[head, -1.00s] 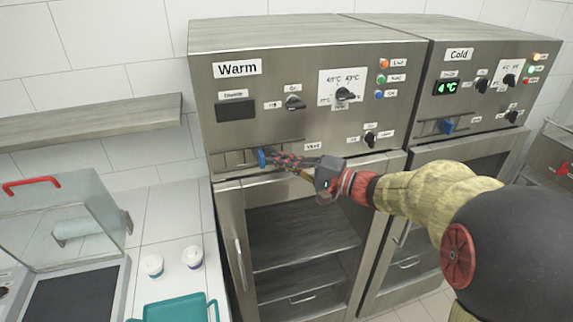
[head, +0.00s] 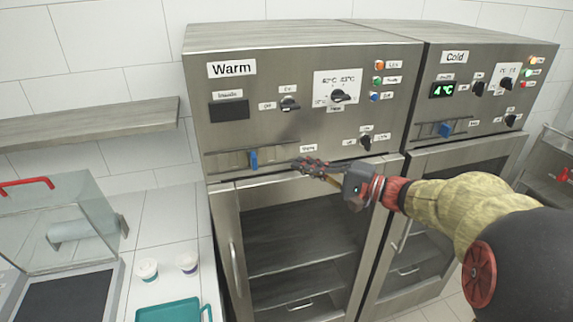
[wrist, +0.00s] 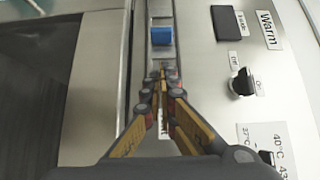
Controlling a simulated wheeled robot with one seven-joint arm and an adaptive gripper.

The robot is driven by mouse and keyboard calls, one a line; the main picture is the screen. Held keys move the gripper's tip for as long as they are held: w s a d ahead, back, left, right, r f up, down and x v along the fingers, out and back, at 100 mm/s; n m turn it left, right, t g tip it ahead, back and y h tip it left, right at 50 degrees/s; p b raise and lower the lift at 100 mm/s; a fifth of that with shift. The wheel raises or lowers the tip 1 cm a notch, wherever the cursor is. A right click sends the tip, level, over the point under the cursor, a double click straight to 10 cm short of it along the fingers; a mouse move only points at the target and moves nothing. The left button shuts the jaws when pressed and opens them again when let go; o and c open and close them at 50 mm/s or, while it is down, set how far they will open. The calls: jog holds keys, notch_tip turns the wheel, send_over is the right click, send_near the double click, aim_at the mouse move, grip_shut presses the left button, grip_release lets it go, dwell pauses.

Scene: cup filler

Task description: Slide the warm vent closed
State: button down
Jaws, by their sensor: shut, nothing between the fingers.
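The warm vent's blue slider knob (head: 254,159) sits in a horizontal slot low on the Warm unit's front panel, with track showing on both sides of it. In the wrist view the blue knob (wrist: 161,36) is straight beyond my fingertips. My gripper (head: 300,164) is to the right of the knob, apart from it, near the vent label. In the wrist view my gripper (wrist: 163,72) has its fingertips together over the track, with a small gap to the knob and nothing held. My fingers hide part of the track.
The Warm unit's dials (head: 340,96) and coloured lights are above the slot; its glass door (head: 300,230) is below. The Cold unit (head: 465,90) with its own blue slider (head: 445,128) stands to the right. Two cups and a teal tray (head: 170,312) are on the left counter.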

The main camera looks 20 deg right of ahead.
jog(key=v, duration=0.5)
jog(key=shift+w+d, duration=0.1)
jog(key=shift+d, duration=0.05)
